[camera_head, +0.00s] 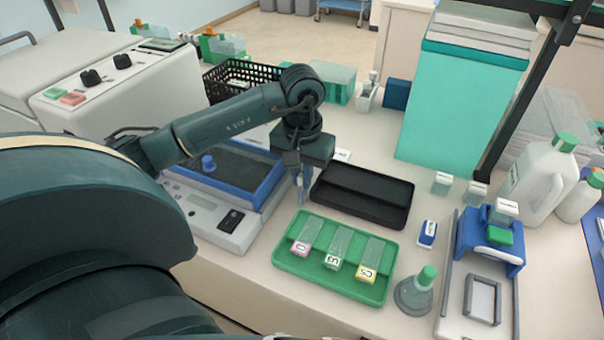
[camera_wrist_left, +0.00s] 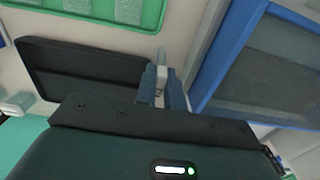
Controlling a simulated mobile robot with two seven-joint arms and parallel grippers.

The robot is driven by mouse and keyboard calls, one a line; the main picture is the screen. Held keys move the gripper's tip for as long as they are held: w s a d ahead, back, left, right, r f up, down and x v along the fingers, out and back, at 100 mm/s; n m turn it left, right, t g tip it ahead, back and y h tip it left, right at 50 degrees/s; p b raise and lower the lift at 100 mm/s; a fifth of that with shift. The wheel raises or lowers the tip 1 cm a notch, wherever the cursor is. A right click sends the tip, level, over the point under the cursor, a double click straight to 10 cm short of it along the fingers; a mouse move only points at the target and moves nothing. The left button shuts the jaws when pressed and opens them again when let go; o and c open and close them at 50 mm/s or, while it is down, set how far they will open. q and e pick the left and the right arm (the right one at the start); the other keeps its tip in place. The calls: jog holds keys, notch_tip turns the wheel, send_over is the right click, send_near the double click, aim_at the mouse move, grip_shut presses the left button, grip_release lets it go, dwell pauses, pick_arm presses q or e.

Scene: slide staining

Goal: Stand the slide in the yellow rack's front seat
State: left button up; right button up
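My left gripper (camera_head: 303,188) points down between the blue-framed device and the black tray, above the bench. In the left wrist view my left gripper (camera_wrist_left: 164,88) has its fingers close together on a thin pale slide (camera_wrist_left: 160,58), whose end juts past the tips; most of it is hidden. Three slides lie in the green tray (camera_head: 290,265): a pink-labelled slide (camera_head: 307,236), a green-labelled slide (camera_head: 339,246) and a yellow-labelled slide (camera_head: 371,258). I cannot make out a yellow rack in either view. My right gripper is not in view.
The black tray (camera_head: 410,190) lies behind the green tray and also shows in the wrist view (camera_wrist_left: 95,72). The blue-framed device (camera_head: 262,205) stands left of the gripper. A black basket (camera_head: 215,82) is behind.

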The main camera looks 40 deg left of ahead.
pick_arm(q)
jog(key=o, duration=0.4)
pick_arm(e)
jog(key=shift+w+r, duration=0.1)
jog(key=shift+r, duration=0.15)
pick_arm(q)
jog(key=shift+r, duration=0.15)
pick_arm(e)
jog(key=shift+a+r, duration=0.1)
